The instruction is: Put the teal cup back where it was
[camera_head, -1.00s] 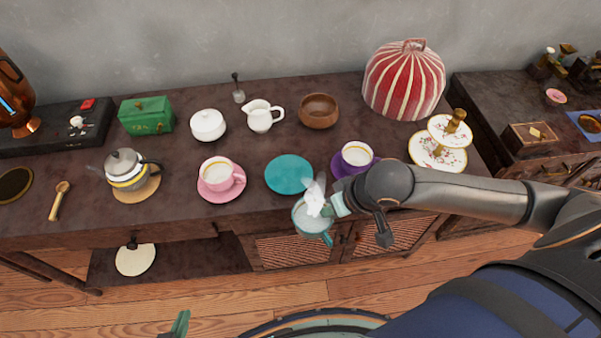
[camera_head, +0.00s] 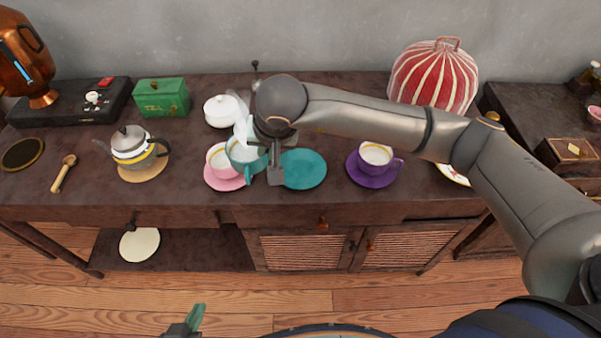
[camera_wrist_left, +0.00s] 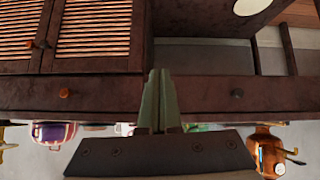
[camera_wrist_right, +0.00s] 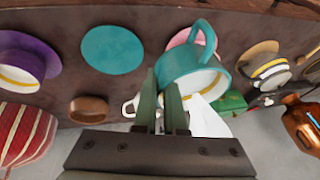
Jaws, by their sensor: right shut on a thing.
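The teal cup (camera_head: 243,161) is held up by my right gripper (camera_head: 264,152), which is shut on its wall. In the head view the cup is just left of the teal saucer (camera_head: 305,168) and overlaps the pink cup (camera_head: 219,160). The right wrist view shows the teal cup (camera_wrist_right: 184,73) at the fingertips, its handle pointing to the top. A pale white shape (camera_wrist_right: 205,116) is beside the cup; I cannot tell what it is. The teal saucer (camera_wrist_right: 113,49) is bare. My left gripper (camera_wrist_left: 158,98) is shut and empty, low in front of the cabinet.
The pink saucer (camera_head: 224,184) is beside the teal one. A purple cup (camera_head: 375,156) on its purple saucer (camera_head: 371,180) stands to the right. A teapot (camera_head: 131,143), a white lidded bowl (camera_head: 221,112) and a green tea box (camera_head: 162,98) stand left and behind.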

